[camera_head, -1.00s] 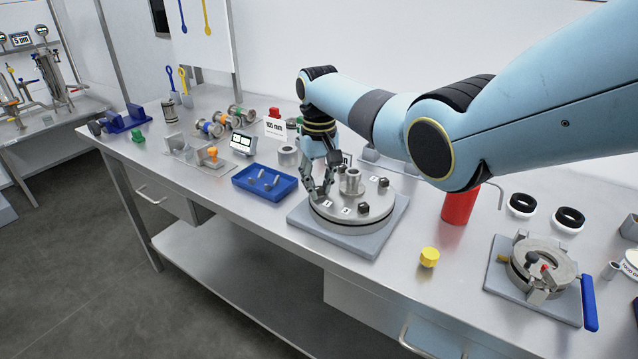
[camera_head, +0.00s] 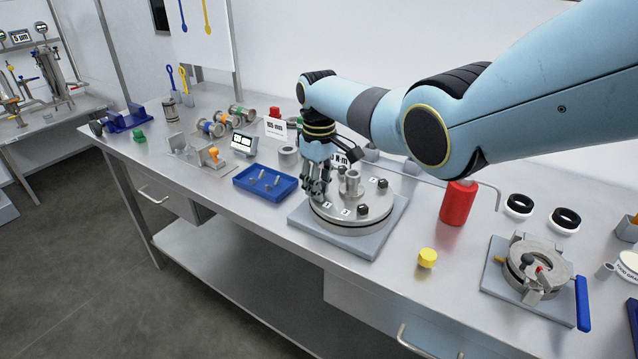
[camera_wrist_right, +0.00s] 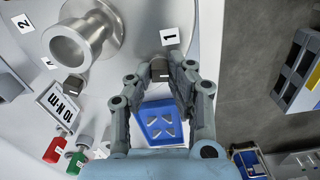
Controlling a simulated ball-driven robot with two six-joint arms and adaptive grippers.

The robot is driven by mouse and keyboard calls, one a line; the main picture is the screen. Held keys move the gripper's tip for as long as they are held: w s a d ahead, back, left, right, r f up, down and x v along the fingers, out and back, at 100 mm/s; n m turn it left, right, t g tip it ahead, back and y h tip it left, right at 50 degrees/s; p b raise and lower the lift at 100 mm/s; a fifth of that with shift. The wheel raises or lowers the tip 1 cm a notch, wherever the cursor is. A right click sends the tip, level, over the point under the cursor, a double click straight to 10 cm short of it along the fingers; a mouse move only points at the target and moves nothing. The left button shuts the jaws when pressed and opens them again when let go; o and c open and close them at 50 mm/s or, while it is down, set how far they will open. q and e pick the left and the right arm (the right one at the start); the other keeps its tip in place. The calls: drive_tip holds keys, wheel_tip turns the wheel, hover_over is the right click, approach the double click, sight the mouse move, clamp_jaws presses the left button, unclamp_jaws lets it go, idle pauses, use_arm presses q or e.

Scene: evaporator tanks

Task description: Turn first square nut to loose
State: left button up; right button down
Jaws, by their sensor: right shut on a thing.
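A round metal flange lid (camera_head: 342,214) with several dark square nuts and numbered tags sits on a grey square base (camera_head: 380,241). My right gripper (camera_head: 319,196) points down at the lid's left rim. In the right wrist view my right gripper (camera_wrist_right: 160,79) has its fingers on either side of a dark square nut (camera_wrist_right: 160,68) beside the tag "1" (camera_wrist_right: 170,36), and is shut on it. In the head view the fingers hide this nut. Other nuts show at the front (camera_head: 362,209) and right (camera_head: 383,183) of the lid. My left gripper is not in view.
A blue tray (camera_head: 265,182) with small parts lies left of the base. A red cylinder (camera_head: 458,203) and a yellow knob (camera_head: 427,258) stand to the right. A clamp fixture (camera_head: 532,272) with a blue handle is farther right. Bare bench lies around the yellow knob.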

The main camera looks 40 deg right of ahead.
drive_tip(key=shift+n, duration=0.3)
drive_tip(key=c, duration=1.2)
unclamp_jaws()
drive_tip(key=shift+c, duration=0.2)
drive_tip(key=shift+r, duration=0.1)
wheel_tip(320, 180, up, 12)
